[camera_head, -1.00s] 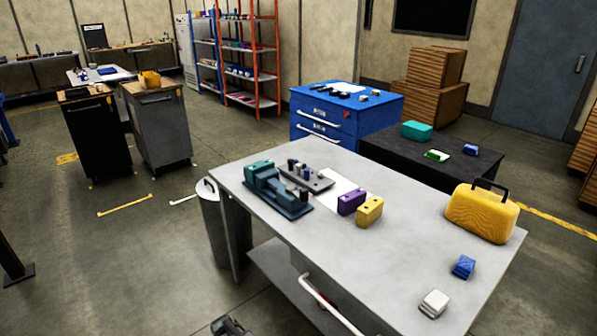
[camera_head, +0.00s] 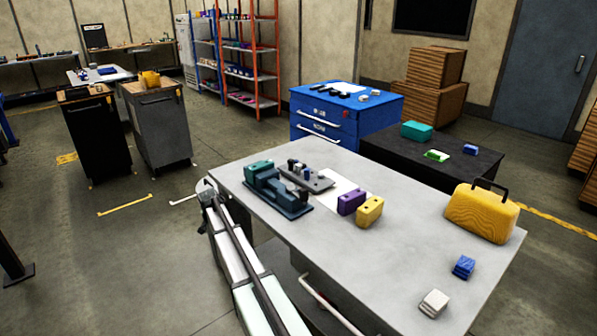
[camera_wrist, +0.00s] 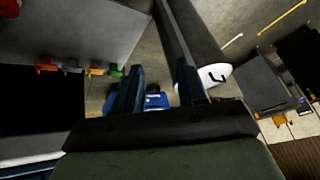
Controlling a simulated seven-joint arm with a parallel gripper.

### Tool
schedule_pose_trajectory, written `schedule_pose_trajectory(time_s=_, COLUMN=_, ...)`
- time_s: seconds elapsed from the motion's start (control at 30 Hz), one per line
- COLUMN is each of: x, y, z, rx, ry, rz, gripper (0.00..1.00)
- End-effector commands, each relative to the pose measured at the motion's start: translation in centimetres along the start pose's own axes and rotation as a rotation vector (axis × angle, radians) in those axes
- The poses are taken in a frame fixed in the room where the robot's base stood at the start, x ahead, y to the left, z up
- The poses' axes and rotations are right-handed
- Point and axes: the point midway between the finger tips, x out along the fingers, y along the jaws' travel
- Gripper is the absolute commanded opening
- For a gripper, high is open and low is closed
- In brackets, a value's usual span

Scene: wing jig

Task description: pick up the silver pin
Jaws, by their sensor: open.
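I cannot make out the silver pin for certain in either view. A grey plate with several small upright pegs (camera_head: 312,179), dark and blue ones among them, lies on the bench behind a teal vise-like fixture (camera_head: 275,190). The pegs are too small to tell apart. My gripper (camera_wrist: 160,84) shows in the wrist view with its two dark fingers apart and nothing held between them. It is away from the pegs, and a blue object lies beyond the fingers, over the floor. In the head view my arm rises past the bench's left side.
The grey bench (camera_head: 400,270) also bears a purple block (camera_head: 351,201), a yellow block (camera_head: 369,211), a yellow case (camera_head: 482,212), a blue block (camera_head: 463,267) and a white block (camera_head: 434,303). The bench's middle front is clear. A blue drawer cabinet (camera_head: 345,113) stands behind.

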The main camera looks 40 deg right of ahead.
Motion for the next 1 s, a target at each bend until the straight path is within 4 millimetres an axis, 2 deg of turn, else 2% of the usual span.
schedule_pose_trajectory(time_s=0.03, x=-1.1, y=-1.0, z=-3.3, rx=0.028, ry=0.034, rz=-0.014, gripper=0.40)
schedule_pose_trajectory(time_s=0.17, x=-4.4, y=-2.2, z=-10.3, rx=0.104, ry=0.111, rz=-0.042, gripper=0.40)
schedule_pose_trajectory(time_s=0.27, x=-6.9, y=-1.9, z=-16.1, rx=0.166, ry=0.153, rz=-0.039, gripper=0.40)
schedule_pose_trajectory(time_s=0.33, x=-8.6, y=-0.2, z=-20.4, rx=0.216, ry=0.166, rz=-0.011, gripper=0.40)
schedule_pose_trajectory(time_s=0.4, x=-10.1, y=2.7, z=-25.0, rx=0.272, ry=0.163, rz=0.043, gripper=0.40)
schedule_pose_trajectory(time_s=0.53, x=-12.7, y=9.1, z=-31.2, rx=0.366, ry=0.127, rz=0.158, gripper=0.40)
schedule_pose_trajectory(time_s=0.63, x=-14.0, y=13.9, z=-33.9, rx=0.422, ry=0.082, rz=0.243, gripper=0.40)
schedule_pose_trajectory(time_s=0.7, x=-14.3, y=16.8, z=-34.5, rx=0.448, ry=0.041, rz=0.297, gripper=0.40)
schedule_pose_trajectory(time_s=0.8, x=-14.2, y=19.8, z=-34.5, rx=0.467, ry=-0.018, rz=0.358, gripper=0.40)
schedule_pose_trajectory(time_s=0.9, x=-14.1, y=21.4, z=-34.2, rx=0.476, ry=-0.053, rz=0.392, gripper=0.40)
schedule_pose_trajectory(time_s=1.0, x=-13.8, y=22.1, z=-33.9, rx=0.478, ry=-0.068, rz=0.404, gripper=0.40)
